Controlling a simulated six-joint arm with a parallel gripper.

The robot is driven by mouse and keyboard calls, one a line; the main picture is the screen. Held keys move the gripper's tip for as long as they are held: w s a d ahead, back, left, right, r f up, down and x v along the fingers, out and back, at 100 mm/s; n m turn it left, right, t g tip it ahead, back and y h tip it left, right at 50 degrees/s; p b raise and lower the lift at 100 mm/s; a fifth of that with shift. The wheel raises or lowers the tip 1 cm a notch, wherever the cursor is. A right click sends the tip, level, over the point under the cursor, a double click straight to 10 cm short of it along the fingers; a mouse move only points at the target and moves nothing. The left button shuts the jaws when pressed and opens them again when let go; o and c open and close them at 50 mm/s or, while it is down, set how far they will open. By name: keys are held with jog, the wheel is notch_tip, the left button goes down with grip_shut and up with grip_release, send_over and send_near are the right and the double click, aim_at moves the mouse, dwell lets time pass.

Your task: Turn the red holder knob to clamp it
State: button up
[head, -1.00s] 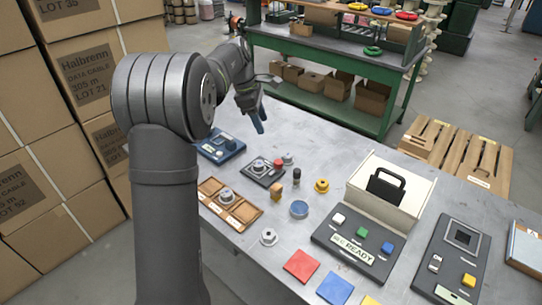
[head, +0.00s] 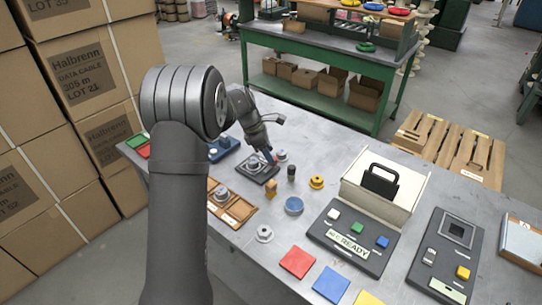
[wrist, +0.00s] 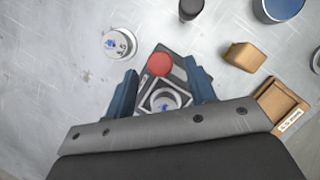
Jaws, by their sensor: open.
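The red knob (wrist: 160,65) is a round cap on the dark holder (wrist: 178,60), seen from above in the wrist view. A grey round part (wrist: 163,101) sits in the holder beside the knob. My gripper (wrist: 160,67) is open, with one blue finger on each side of the knob and visible gaps between. In the head view my gripper (head: 270,158) is low over the right end of the holder (head: 252,171) and covers most of the knob. I cannot tell the height of the fingertips over the plate.
A silver spool (wrist: 119,43) stands close to the holder. A black cylinder (head: 291,173), wooden block (head: 271,189), yellow spool (head: 317,182) and blue dish (head: 294,206) stand to the right. A wooden tray (head: 238,217) is in front; bare tabletop lies behind.

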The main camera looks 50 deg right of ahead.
jog(key=shift+x, duration=1.2)
jog(key=c, duration=1)
jog(key=shift+o, duration=0.2)
jog(key=shift+w, duration=0.1)
jog(key=m+g+y, duration=0.1)
jog(key=m, duration=0.2)
jog(key=shift+m, duration=0.4)
jog(key=shift+d+m+y, duration=0.15)
jog(key=shift+m+y, duration=0.75)
jog(key=shift+m, duration=1.2)
